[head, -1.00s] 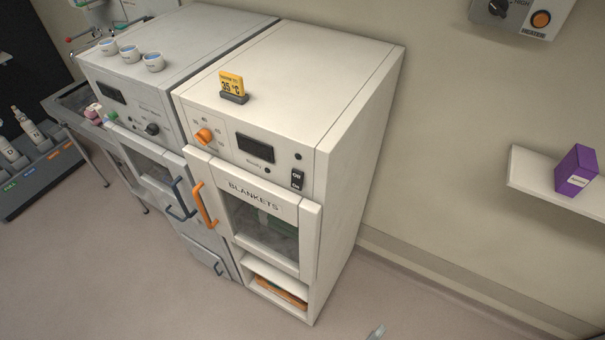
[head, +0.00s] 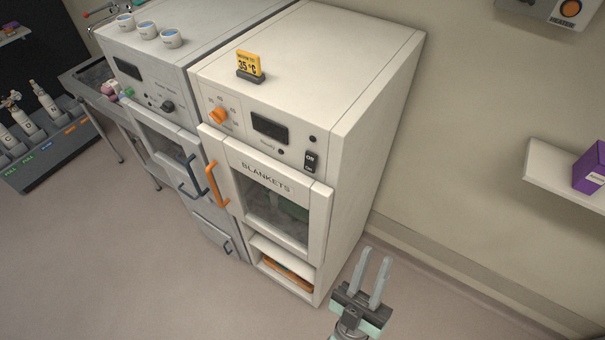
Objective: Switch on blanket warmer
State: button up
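The blanket warmer (head: 362,125) is a cream cabinet in the middle of the head view, its door labelled "BLANKETS". Its front panel has an orange knob (head: 218,116), a dark blank display (head: 270,128), a small dark "Ready" lamp (head: 281,152) and a black rocker switch (head: 310,161) marked in white at the right. The door, with an orange handle (head: 213,184), is shut. A yellow "35 °C" sign (head: 249,64) stands on top. My gripper (head: 374,272) is at the lower right, in front of and below the switch. Its two fingers are apart with nothing between them.
A grey cabinet (head: 160,72) with several small cups on top stands directly left of the warmer. A wall shelf (head: 550,168) with a purple box (head: 592,170) is at the right. A heater control box (head: 540,8) is at the top right. The floor in front is clear.

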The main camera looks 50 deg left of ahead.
jog(key=w+a+f+n+g+y, duration=0.1)
jog(key=a+n+g, duration=0.1)
jog(key=a, duration=0.3)
jog(key=w+a+f+n+g+y, duration=0.1)
jog(key=a+f+n+g, duration=0.1)
jog(key=a+g, duration=0.2)
jog(key=w+a+f+n+g+y, duration=0.1)
jog(key=a+f+n+g, duration=0.1)
jog(key=a, duration=0.5)
jog(key=shift+w+a+f+n+g, duration=0.25)
jog(key=shift+w+n+g, duration=0.15)
jog(key=shift+n, duration=0.1)
grip_shut()
jog(key=s+a+f+n+g+h, duration=0.1)
jog(key=a+f+n+g+h, duration=0.15)
jog(key=a, duration=0.35)
jog(key=s+a+f+n+g+h, duration=0.1)
jog(key=a+f+n+h, duration=0.15)
jog(key=a, duration=0.35)
jog(key=s+d+r+m+t+h, duration=0.1)
jog(key=s+d+r+t+h, duration=0.1)
jog(key=s+d+r+h, duration=0.3)
jog(key=shift+s+r+h, duration=1.05)
jog(key=shift+s+h, duration=0.25)
jog(key=shift+s, duration=0.05)
jog(key=shift+t, duration=0.25)
